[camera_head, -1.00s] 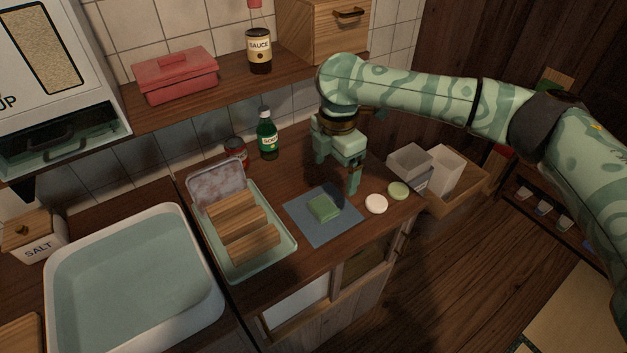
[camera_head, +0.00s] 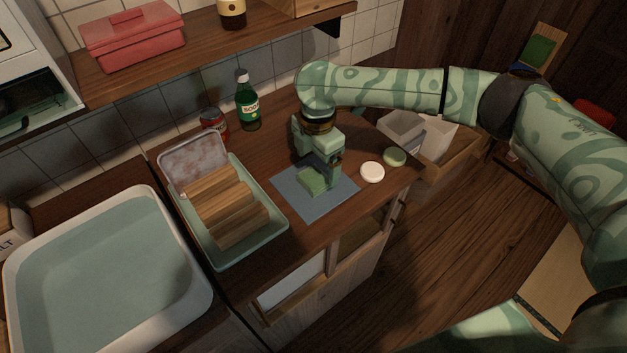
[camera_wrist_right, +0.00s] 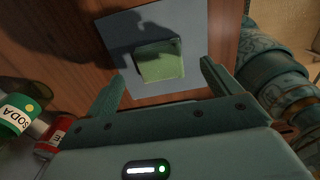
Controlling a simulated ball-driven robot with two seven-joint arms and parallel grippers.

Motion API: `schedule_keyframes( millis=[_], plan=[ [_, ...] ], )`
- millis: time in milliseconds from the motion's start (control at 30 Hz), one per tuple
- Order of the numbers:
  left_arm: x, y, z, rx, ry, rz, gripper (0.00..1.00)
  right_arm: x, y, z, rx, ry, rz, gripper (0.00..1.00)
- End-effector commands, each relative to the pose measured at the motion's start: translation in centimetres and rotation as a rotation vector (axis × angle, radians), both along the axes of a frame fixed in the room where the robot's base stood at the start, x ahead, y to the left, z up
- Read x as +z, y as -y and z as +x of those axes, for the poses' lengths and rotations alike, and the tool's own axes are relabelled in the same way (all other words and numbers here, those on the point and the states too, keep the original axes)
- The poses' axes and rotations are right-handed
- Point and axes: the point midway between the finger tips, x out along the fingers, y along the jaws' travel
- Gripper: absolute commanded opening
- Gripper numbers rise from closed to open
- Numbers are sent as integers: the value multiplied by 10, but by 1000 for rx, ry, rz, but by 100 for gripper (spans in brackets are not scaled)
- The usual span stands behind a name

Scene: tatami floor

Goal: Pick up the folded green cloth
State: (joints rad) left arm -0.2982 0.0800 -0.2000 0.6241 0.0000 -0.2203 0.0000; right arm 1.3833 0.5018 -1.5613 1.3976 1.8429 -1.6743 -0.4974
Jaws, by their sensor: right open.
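The folded green cloth (camera_head: 311,181) lies on a blue-grey mat (camera_head: 290,198) on the wooden counter. In the right wrist view the cloth (camera_wrist_right: 160,62) sits beyond and between the two open fingers, with a gap to each. My right gripper (camera_head: 322,176) is open and empty, just above the mat at the cloth's right and far side. One finger partly covers the cloth's right edge in the head view. Whether the gripper touches the cloth cannot be told. My left gripper is not in view.
A rack tray with wooden slats (camera_head: 272,228) stands left of the mat. A white disc (camera_head: 372,172) and a green disc (camera_head: 394,157) lie to its right. A soda bottle (camera_head: 248,105) and a red can (camera_head: 213,122) stand behind. A water basin (camera_head: 203,303) is at left.

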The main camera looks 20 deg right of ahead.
Motion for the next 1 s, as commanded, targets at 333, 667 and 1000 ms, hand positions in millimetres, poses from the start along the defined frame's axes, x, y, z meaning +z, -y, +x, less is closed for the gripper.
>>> schedule_keyframes(
  millis=[333, 667, 1000],
  plan=[
    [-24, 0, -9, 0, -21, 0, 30, -46, -6, 0, 0, -2, 0, 89],
    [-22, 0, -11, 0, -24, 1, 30, -44, -6, 0, 0, -1, 0, 41],
    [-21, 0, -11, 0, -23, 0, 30, -41, -6, 0, 0, 0, 0, 41]
  ],
)
